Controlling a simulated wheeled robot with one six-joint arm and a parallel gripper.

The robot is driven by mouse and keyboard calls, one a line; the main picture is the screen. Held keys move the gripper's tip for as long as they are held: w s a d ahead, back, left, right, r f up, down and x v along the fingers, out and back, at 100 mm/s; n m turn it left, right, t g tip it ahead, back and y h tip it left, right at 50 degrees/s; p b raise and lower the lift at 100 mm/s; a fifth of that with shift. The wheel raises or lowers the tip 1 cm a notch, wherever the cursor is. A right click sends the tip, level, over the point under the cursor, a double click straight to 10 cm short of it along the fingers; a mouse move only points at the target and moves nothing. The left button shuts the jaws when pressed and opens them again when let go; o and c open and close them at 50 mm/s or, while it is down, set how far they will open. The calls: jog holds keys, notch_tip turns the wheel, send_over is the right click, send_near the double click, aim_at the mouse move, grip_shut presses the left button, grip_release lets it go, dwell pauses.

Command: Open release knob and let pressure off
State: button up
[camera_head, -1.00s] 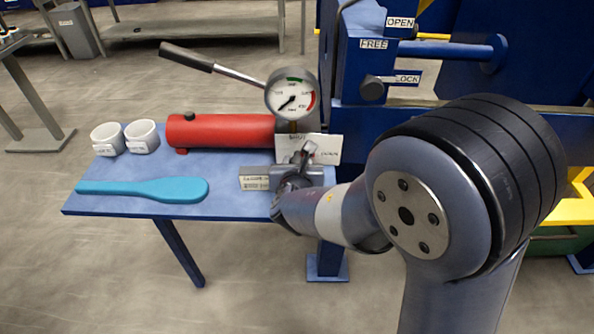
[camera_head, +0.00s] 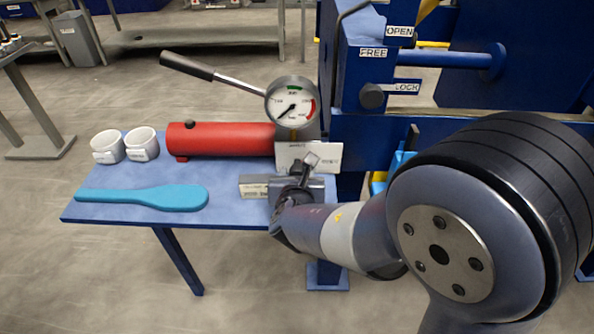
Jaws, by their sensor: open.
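A red hand pump (camera_head: 222,139) lies on the blue table, with a long black-gripped lever (camera_head: 187,66) rising to the left. Its round gauge (camera_head: 292,102) has a needle pointing to the lower left. A white label plate (camera_head: 290,155) stands below the gauge, its small text unreadable. My gripper (camera_head: 301,172) is open at the pump's near right end, in front of this plate and over a grey block (camera_head: 318,187). The release knob cannot be made out; my gripper and wrist cover that spot. Contact with the knob cannot be told.
A blue paddle (camera_head: 150,196) and two white cups (camera_head: 141,144) stand on the left of the table (camera_head: 232,212). A small labelled block (camera_head: 254,186) lies left of my gripper. The blue press frame (camera_head: 357,70), marked OPEN, FREE and LOCK, rises behind on the right.

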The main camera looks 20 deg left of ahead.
jog(key=p+v, duration=0.1)
jog(key=v, duration=0.7)
jog(key=shift+s+d+r, duration=0.1)
jog(key=shift+s+r, duration=0.05)
jog(key=shift+s, duration=0.05)
jog(key=b+x, duration=0.1)
jog(key=x, duration=0.9)
jog(key=shift+w, duration=0.4)
jog(key=shift+p, duration=0.5)
jog(key=shift+f+b, duration=0.3)
jog(key=shift+b, duration=0.1)
